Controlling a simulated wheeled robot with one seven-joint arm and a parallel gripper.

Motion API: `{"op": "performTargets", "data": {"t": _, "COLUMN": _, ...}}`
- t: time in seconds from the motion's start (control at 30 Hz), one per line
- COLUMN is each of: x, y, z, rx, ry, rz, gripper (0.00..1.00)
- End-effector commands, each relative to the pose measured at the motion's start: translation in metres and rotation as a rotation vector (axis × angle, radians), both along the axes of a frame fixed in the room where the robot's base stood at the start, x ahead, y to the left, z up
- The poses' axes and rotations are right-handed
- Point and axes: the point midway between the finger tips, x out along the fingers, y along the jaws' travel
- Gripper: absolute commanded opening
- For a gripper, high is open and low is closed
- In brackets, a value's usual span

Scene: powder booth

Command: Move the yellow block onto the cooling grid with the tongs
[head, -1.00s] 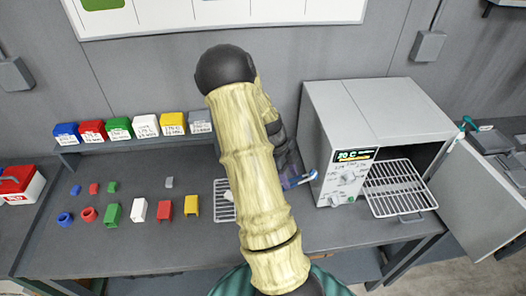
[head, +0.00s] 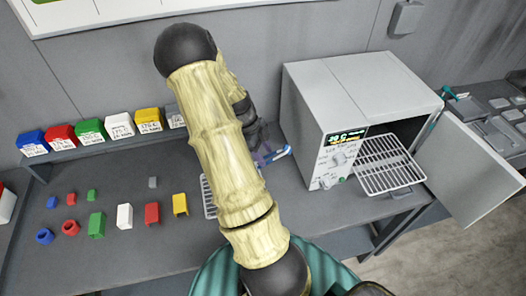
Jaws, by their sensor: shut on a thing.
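The yellow block (head: 180,204) stands on the bench at the right end of a row of coloured pieces. A wire grid (head: 208,196), apparently the cooling grid, lies flat just right of it, mostly hidden behind my arm. My gripper (head: 262,152) is beyond my arm, left of the oven and right of the grid, its fingers mostly hidden. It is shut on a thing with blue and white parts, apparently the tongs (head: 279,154). The tongs are apart from the yellow block; their far end is hidden.
The oven (head: 335,110) stands at right, its door (head: 465,165) open and a wire rack (head: 388,164) pulled out. Red (head: 152,212), white (head: 125,216) and green (head: 96,224) blocks stand left of the yellow one. Labelled bins (head: 90,133) line a shelf behind.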

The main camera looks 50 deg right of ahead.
Motion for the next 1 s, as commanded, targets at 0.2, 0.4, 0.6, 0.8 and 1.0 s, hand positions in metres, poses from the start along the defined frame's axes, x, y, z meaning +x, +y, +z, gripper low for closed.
{"op": "performTargets", "data": {"t": 0.2, "x": 0.0, "y": 0.0, "z": -0.018, "rx": 0.0, "ry": 0.0, "rz": -0.001, "gripper": 0.13}}
{"op": "performTargets", "data": {"t": 0.4, "x": 0.0, "y": 0.0, "z": -0.034, "rx": 0.0, "ry": 0.0, "rz": 0.0, "gripper": 0.13}}
{"op": "performTargets", "data": {"t": 0.6, "x": 0.0, "y": 0.0, "z": -0.05, "rx": 0.0, "ry": 0.0, "rz": -0.001, "gripper": 0.13}}
{"op": "performTargets", "data": {"t": 0.8, "x": 0.0, "y": 0.0, "z": -0.066, "rx": 0.0, "ry": 0.001, "rz": 0.0, "gripper": 0.13}}
{"op": "performTargets", "data": {"t": 1.0, "x": 0.0, "y": 0.0, "z": -0.075, "rx": -0.001, "ry": 0.0, "rz": 0.0, "gripper": 0.13}}
